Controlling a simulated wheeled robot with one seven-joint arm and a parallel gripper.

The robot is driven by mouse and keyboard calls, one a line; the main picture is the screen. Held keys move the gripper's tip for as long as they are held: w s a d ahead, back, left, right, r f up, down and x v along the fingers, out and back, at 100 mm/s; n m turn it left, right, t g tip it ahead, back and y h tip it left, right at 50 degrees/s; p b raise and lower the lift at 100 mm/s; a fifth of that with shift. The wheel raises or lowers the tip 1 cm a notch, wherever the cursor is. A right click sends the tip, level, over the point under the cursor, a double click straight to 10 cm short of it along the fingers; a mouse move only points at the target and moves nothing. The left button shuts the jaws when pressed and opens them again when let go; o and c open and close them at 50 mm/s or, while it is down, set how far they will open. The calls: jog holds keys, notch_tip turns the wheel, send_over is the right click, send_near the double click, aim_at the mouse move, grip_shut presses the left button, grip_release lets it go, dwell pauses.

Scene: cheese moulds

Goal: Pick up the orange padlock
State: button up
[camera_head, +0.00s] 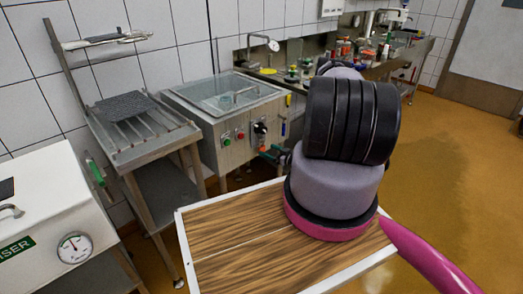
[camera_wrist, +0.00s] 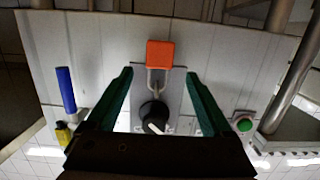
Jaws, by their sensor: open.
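The orange padlock (camera_wrist: 160,54) hangs by its metal shackle at a black rotary knob (camera_wrist: 154,117) on a pale metal panel. The wrist view is upside down, so the padlock shows above the knob. My gripper (camera_wrist: 159,73) is open, with one green finger on each side of the shackle and the fingertips near the padlock body. Nothing is held, and I cannot tell whether a finger touches it. In the head view the knob (camera_head: 260,129) shows on the front of the machine, while my arm hides most of my gripper and I cannot make out the padlock clearly.
The machine (camera_head: 212,125) has a green button (camera_wrist: 243,124), and a blue item (camera_wrist: 66,88) and a yellow item (camera_wrist: 63,133) on its front. A metal rack table (camera_head: 145,125) stands to its left. A cluttered counter (camera_head: 310,88) runs behind. Open floor (camera_head: 450,150) lies right.

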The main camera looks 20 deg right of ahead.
aim_at(263, 148)
jog(key=x, duration=0.4)
jog(key=shift+w+d+f, duration=0.1)
jog(key=shift+w+f, duration=0.1)
grip_shut()
jog(key=shift+r, duration=0.1)
